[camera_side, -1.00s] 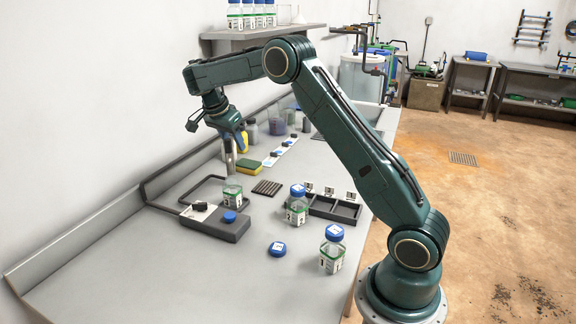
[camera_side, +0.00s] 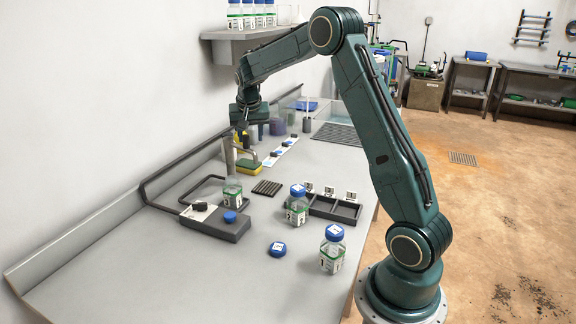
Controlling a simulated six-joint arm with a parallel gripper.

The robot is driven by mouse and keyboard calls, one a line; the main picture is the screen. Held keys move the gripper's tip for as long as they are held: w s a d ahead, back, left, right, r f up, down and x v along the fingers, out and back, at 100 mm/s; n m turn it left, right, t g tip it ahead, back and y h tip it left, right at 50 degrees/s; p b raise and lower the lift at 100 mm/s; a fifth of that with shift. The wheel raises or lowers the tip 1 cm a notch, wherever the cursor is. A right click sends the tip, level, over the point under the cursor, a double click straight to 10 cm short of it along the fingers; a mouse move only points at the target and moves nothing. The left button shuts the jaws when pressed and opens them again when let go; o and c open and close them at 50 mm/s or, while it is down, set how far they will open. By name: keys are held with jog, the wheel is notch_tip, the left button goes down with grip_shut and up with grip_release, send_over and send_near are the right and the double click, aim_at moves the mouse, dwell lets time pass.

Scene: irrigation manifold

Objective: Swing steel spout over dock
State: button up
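The steel spout (camera_side: 229,157) is a grey upright tube at the end of a dark bent arm (camera_side: 178,165) that runs along the wall side of the bench. It stands over the open bottle (camera_side: 232,192), which sits at the dark dock (camera_side: 216,229) with a blue button. Exact alignment of spout and bottle is hard to judge from this angle. My gripper (camera_side: 242,137) is above and to the right of the spout, near its top, and appears apart from it. Its fingers are small and dark, so their opening is unclear.
Two blue-capped bottles (camera_side: 297,205) (camera_side: 332,250) and a loose blue cap (camera_side: 277,249) are on the bench. A compartment tray (camera_side: 333,209), ridged dark pad (camera_side: 267,187) and yellow-green sponge (camera_side: 248,166) are nearby. The front left bench is clear.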

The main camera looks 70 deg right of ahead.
jog(key=s+a+r+n, duration=0.2)
jog(key=s+r+n, duration=0.15)
jog(key=r, duration=0.95)
jog(key=s+a+r+n+t+y, duration=0.1)
jog(key=s+a+n, duration=0.1)
jog(key=s+a, duration=0.5)
jog(key=s+a+r+n+t+y, duration=0.1)
jog(key=s+a+n, duration=0.1)
jog(key=s+a, duration=0.6)
jog(key=shift+a+t, duration=0.3)
jog(key=shift+a, duration=2)
jog(key=shift+n, duration=0.25)
jog(key=shift+c, duration=0.4)
